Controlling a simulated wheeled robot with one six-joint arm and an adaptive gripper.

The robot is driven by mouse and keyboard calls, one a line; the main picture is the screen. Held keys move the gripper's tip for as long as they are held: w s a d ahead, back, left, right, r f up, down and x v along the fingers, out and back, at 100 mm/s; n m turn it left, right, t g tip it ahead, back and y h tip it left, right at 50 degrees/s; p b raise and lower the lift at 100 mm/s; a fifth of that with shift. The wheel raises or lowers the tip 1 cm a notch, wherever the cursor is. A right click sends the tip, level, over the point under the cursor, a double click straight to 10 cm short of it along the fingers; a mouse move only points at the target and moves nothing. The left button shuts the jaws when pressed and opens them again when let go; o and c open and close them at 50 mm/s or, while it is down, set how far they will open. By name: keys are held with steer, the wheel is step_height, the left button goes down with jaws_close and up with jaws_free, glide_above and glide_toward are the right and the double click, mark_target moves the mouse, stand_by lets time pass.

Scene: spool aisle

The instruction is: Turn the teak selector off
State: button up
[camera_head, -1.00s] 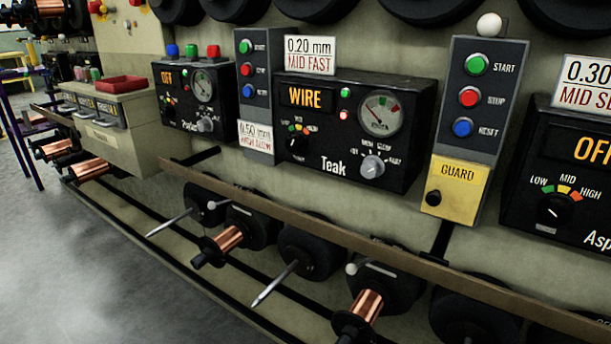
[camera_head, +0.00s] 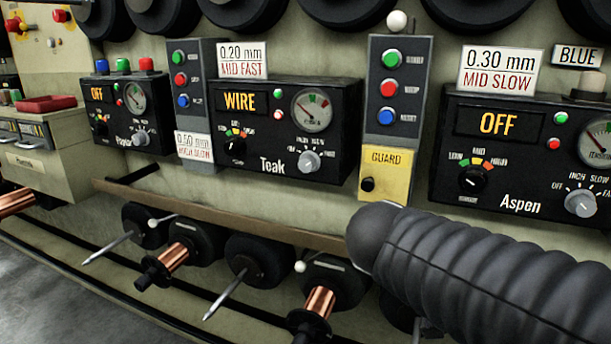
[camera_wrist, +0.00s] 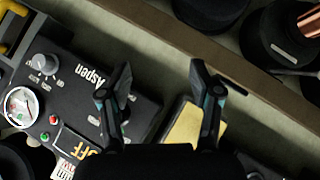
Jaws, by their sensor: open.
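The Teak box (camera_head: 272,178) is a black control panel in the middle of the head view, its display lit "WIRE". Its silver selector knob (camera_head: 308,160) sits at the lower right of its face, below the round gauge; its pointer direction is too small to read surely. A black knob (camera_head: 235,146) with coloured marks is on the left of the same face. My gripper (camera_wrist: 161,70) is open and empty in the wrist view, with the Aspen box beside it. The Teak selector is not visible there, and my gripper does not show in the head view.
The Aspen box (camera_head: 470,140) reads "OFF" and has a similar silver knob (camera_head: 580,203). A yellow guard panel (camera_head: 385,158) stands between the two boxes; a yellow panel also shows near my fingers (camera_wrist: 190,133). A rail (camera_head: 230,226) and protruding spindles lie below. My dark ribbed arm covers the lower right.

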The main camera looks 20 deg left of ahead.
steer(key=w+a+r+n+t+y+b, duration=0.1)
steer(key=w+a+r+t, duration=0.15)
steer(key=a, duration=0.55)
steer(key=w+a+r+t+b, duration=0.1)
steer(key=a+r+t, duration=0.15)
steer(key=a, duration=0.55)
steer(key=n+t+y, duration=0.1)
steer(key=t+y, duration=0.2)
steer(key=t, duration=0.1)
glide_toward(305, 167)
steer(key=w, duration=0.3)
steer(key=w+p, duration=0.1)
steer(key=w, duration=0.2)
steer(key=w+d, duration=0.1)
steer(key=w, duration=0.3)
steer(key=shift+w, duration=0.15)
steer(key=c, duration=1.1)
